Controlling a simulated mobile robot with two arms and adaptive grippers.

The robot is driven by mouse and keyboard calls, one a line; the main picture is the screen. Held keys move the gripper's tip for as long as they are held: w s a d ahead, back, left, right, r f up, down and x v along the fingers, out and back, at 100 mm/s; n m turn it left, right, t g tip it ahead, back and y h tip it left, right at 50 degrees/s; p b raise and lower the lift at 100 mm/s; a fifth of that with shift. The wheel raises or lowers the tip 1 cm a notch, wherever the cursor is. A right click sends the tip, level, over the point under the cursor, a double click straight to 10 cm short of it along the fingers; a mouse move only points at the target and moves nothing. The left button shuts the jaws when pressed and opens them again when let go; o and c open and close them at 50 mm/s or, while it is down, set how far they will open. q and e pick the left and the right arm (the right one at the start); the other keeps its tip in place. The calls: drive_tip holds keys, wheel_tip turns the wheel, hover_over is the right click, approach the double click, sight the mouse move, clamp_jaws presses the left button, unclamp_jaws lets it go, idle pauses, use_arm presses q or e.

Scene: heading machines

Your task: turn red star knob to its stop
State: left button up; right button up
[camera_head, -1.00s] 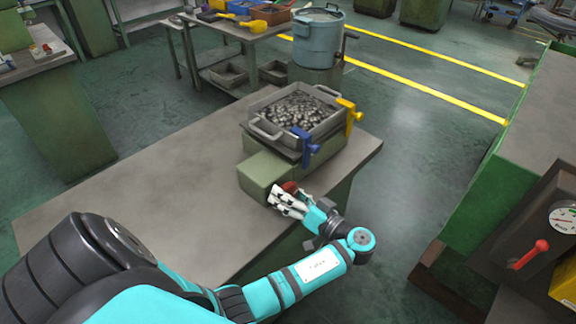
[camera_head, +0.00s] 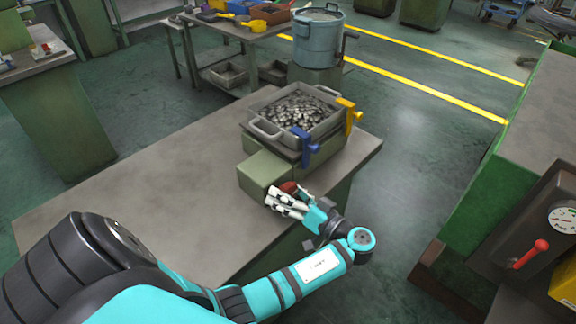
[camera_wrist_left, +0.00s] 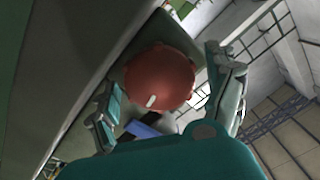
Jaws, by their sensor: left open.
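The red star knob (camera_head: 289,188) sits on the near face of a green box (camera_head: 262,172) at the bench's front edge. In the left wrist view the knob (camera_wrist_left: 160,79) is a rounded red shape with a short white mark near its lower left. My left gripper (camera_head: 285,204) is at the knob and hides most of it in the head view. In the left wrist view its open fingers (camera_wrist_left: 172,100) stand on both sides of the knob, with gaps visible beside it. Whether either finger touches the knob cannot be told. My right gripper is not in view.
A grey tray of small metal parts (camera_head: 298,110) sits behind the box, with a blue clamp (camera_head: 305,146) and a yellow clamp (camera_head: 350,115) on its side. The bench top (camera_head: 150,190) to the left is bare. A green machine with a red lever (camera_head: 530,254) stands at right.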

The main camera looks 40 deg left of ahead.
use_arm(q)
drive_tip(key=d, duration=0.7)
drive_tip(key=shift+s+d, duration=0.2)
drive_tip(key=shift+d, duration=0.05)
drive_tip(key=shift+f, duration=0.15)
drive_tip(key=shift+c, duration=0.2)
